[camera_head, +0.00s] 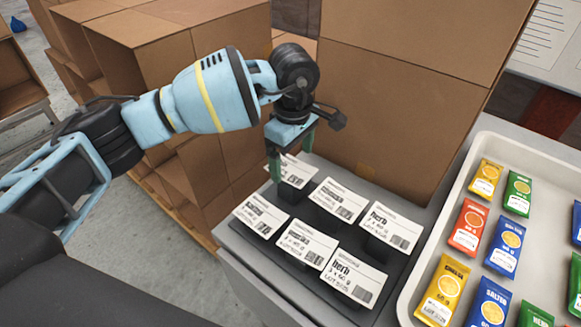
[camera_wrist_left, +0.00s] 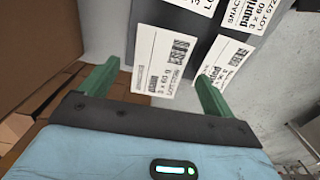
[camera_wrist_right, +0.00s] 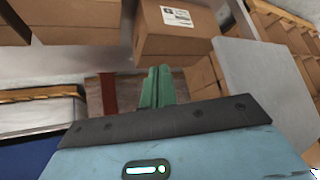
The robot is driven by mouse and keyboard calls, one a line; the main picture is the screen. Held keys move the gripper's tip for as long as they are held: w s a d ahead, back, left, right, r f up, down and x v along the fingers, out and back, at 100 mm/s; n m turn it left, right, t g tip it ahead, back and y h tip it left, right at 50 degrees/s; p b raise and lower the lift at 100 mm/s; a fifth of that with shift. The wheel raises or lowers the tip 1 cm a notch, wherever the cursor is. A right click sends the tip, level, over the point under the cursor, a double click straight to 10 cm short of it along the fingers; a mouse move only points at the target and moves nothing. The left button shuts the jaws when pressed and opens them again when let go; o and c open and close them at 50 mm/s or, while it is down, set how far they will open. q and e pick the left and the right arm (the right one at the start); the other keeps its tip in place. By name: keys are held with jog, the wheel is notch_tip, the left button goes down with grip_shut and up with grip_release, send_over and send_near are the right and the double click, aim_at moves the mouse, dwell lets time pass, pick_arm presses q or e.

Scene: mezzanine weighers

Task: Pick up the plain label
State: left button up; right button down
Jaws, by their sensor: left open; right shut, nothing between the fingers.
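Several white printed labels stand on dark blocks on a grey counter. My left gripper (camera_head: 291,156) is open, pointing down over the far-left label (camera_head: 294,170), which it partly hides in the head view. In the left wrist view this label (camera_wrist_left: 163,60) lies between the spread fingers (camera_wrist_left: 157,74), apparently not gripped. Its flavour name is too small to read, so I cannot tell whether it is the plain one. Two nearer labels (camera_head: 392,228) (camera_head: 354,278) read "herb". My right gripper (camera_wrist_right: 157,88) is shut and empty, away from the labels, and not visible in the head view.
A pale tray (camera_head: 455,190) of colourful packets stands right of the labels. A tall cardboard box (camera_head: 400,90) rises close behind them. More stacked boxes (camera_head: 150,45) stand left, behind my left arm. In the right wrist view a labelled box (camera_wrist_right: 178,28) sits ahead.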

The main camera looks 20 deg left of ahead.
pick_arm(q)
jog(key=shift+f, duration=0.75)
pick_arm(e)
jog(key=shift+d, duration=0.1)
pick_arm(q)
jog(key=shift+c, duration=0.4)
pick_arm(e)
jog(key=shift+s, duration=0.15)
pick_arm(q)
jog(key=c, duration=1)
pick_arm(e)
jog(key=shift+s+f, duration=0.15)
jog(key=shift+s, duration=0.2)
jog(key=shift+w, duration=0.15)
